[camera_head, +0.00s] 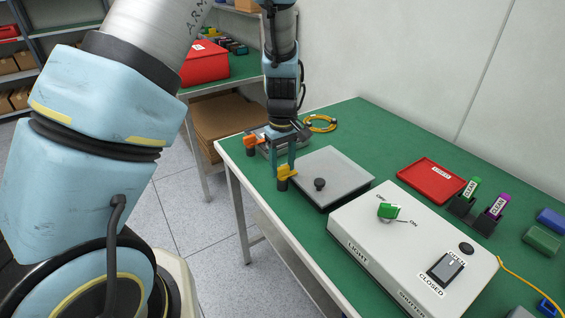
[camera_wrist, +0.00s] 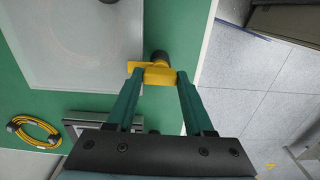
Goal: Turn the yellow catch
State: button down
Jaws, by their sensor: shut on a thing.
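The yellow catch (camera_wrist: 158,75) sits on a dark round post beside the edge of a flat grey-lidded box (camera_head: 333,172). It also shows in the head view (camera_head: 287,172). My gripper (camera_wrist: 158,77) has its two green fingers on either side of the catch, shut on it. In the wrist view the catch's flat tab points left, over the lid's edge. In the head view my gripper (camera_head: 284,172) reaches down to the catch from above. A black knob (camera_head: 319,184) stands on the lid.
An orange catch (camera_head: 252,141) stands near a grey metal part behind my gripper. A coiled yellow cable (camera_head: 320,123) lies at the back. A white switch panel (camera_head: 365,240) with a green knob (camera_head: 388,211) and a red tray (camera_head: 431,180) are to the right. The table's left edge is close.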

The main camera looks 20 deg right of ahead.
aim_at(282, 167)
dwell(0.4)
jog(key=shift+c, duration=1.4)
grip_release()
notch_tip(282, 167, up, 11)
jog(key=b, duration=0.2)
jog(key=shift+a+f, duration=0.1)
